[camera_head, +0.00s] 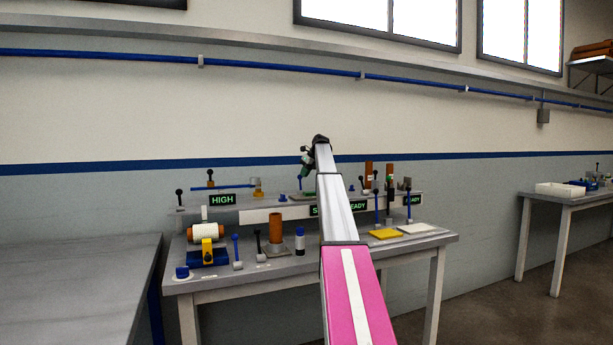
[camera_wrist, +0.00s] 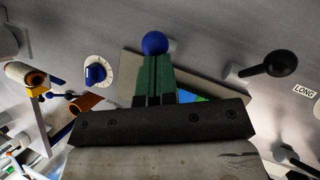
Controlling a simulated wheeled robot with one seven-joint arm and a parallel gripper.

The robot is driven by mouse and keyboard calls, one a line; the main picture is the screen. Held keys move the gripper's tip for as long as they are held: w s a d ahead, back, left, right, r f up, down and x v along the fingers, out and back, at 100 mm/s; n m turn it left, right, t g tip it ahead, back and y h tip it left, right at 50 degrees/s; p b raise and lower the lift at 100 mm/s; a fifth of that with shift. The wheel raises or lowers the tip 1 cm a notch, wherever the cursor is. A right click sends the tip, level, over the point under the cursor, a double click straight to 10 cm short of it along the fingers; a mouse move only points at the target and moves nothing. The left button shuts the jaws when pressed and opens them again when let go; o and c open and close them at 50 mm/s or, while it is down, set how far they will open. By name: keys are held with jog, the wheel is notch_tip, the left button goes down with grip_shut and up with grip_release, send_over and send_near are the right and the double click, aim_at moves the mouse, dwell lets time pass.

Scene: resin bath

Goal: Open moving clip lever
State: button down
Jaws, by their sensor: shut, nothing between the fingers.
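My gripper (camera_head: 307,162) is at the end of my raised arm, above the back of the bench. Its green fingers also show in the wrist view (camera_wrist: 157,78), pressed together with nothing between them. A blue ball knob (camera_wrist: 155,43) appears right at the fingertips; whether they touch cannot be told. A black ball lever (camera_wrist: 279,64) stands to the right of the fingers, apart from them. On the bench stand a blue lever (camera_head: 236,249) and a black lever (camera_head: 259,244), with another blue lever (camera_head: 377,206) farther right. No label shows which one is the moving clip lever.
The bench (camera_head: 290,268) also holds a white roller on a blue and yellow stand (camera_head: 207,238), a brown tube (camera_head: 276,234) and a yellow plate (camera_head: 385,234). A blue dial (camera_wrist: 96,73) is left of my fingers. The grey table (camera_head: 75,285) at left is bare.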

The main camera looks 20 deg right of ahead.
jog(key=shift+w+f, duration=0.15)
jog(key=shift+w, duration=1.5)
jog(key=w+v, duration=0.1)
jog(key=v, duration=1.2)
jog(key=shift+w+d, duration=0.4)
